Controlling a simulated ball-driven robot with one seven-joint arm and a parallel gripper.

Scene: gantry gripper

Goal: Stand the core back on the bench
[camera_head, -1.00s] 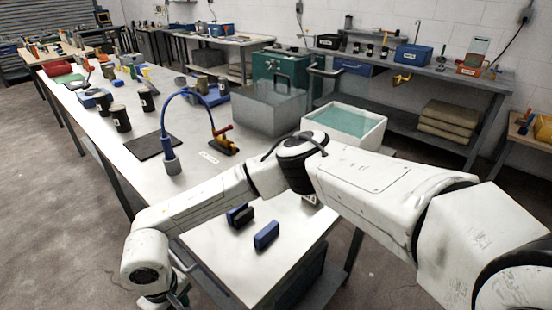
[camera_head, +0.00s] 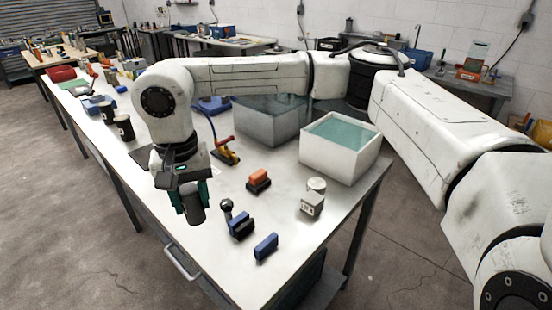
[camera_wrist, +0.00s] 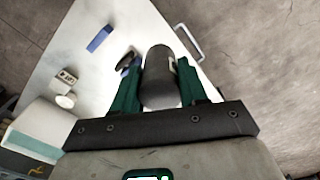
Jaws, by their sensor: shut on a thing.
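The core (camera_head: 196,212), a dark grey cylinder, is held in my gripper (camera_head: 191,196) near the bench's long left edge. It hangs close to upright in the head view, and I cannot tell how far it is above the top. In the wrist view the core (camera_wrist: 160,75) sits between the two green fingers of my gripper (camera_wrist: 162,88), with a pale label partly showing at its side. The white bench (camera_head: 230,276) has bare top around and beneath it. Two other dark cylinders, one labelled (camera_head: 125,128) and one farther back (camera_head: 107,113), stand on the bench behind my gripper.
Blue blocks (camera_head: 266,247) (camera_head: 240,227), an orange-topped block (camera_head: 259,179) and a small labelled block (camera_head: 311,205) stand right of my gripper. A white tub of greenish liquid (camera_head: 338,166) and a grey tank (camera_head: 268,125) lie beyond. A handle (camera_head: 182,263) projects from the bench edge.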

